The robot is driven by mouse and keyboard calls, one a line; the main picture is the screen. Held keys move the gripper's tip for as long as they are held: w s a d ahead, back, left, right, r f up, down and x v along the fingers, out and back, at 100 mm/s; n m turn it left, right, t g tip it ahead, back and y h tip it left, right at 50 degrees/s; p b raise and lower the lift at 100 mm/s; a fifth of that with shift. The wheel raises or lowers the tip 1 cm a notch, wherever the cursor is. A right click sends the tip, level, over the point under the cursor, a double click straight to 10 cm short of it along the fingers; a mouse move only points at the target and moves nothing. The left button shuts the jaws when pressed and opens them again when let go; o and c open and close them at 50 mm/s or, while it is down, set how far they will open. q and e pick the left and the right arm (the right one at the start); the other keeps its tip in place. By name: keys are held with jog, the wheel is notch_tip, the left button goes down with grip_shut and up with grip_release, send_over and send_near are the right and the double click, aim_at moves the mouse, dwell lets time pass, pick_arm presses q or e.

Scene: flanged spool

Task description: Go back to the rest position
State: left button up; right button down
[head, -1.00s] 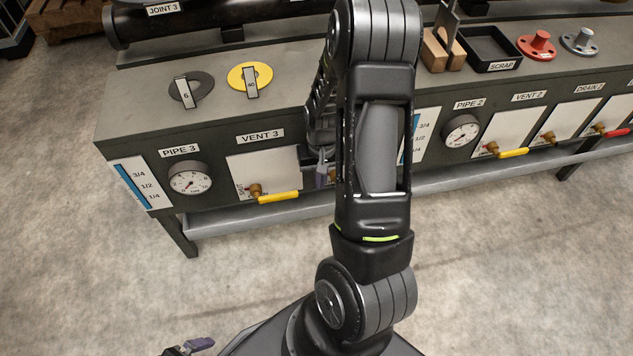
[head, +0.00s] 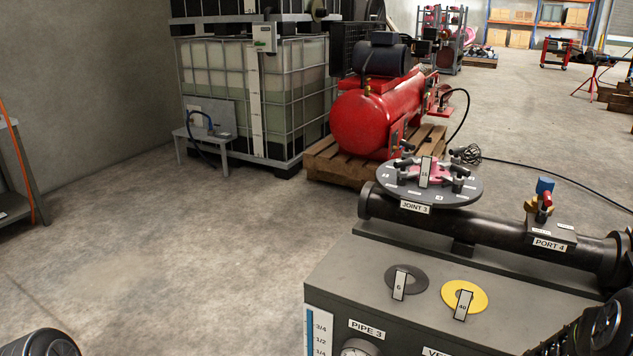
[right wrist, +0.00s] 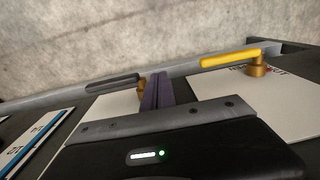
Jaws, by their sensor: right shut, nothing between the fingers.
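My right gripper (right wrist: 155,92) shows in the right wrist view with its purple fingers together and nothing between them. It is in front of the bench's front panels, next to a brass valve stem that it partly hides. A grey valve handle (right wrist: 112,82) lies to its left and a yellow valve handle (right wrist: 230,59) to its right. I cannot tell whether the fingers touch anything. In the head view a dark part of my right arm (head: 600,330) shows at the lower right edge, without its gripper. My left gripper is out of view.
The grey bench (head: 345,270) carries a grey ring (head: 390,275), a yellow ring (head: 480,298) and a black pipe (head: 480,232) with a round flange (head: 395,183). A red compressor (head: 365,120) and a caged tank (head: 215,80) stand behind. The floor at left is clear.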

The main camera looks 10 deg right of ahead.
jog(key=a+f+n+y, duration=0.15)
jog(key=a+f, duration=0.25)
jog(key=a, duration=0.6)
jog(key=a+f+n, duration=0.2)
jog(key=a+f, duration=0.2)
jog(key=a, duration=0.5)
jog(key=s+a+f+n+y, duration=0.1)
jog(key=s+a, duration=0.3)
jog(key=a, duration=0.6)
jog(key=s+a+f+n+y, duration=0.1)
jog(key=s+a+y, duration=0.1)
jog(key=s+a, duration=0.5)
jog(key=w+a+r+p, duration=0.1)
jog(key=w+r+p, duration=0.2)
jog(key=r+p, duration=1.4)
jog(key=shift+a+r+p, duration=0.25)
jog(key=shift+r+p, duration=0.05)
jog(key=shift+p, duration=0.4)
jog(key=shift+w+h, duration=0.1)
jog(key=shift+h, duration=0.15)
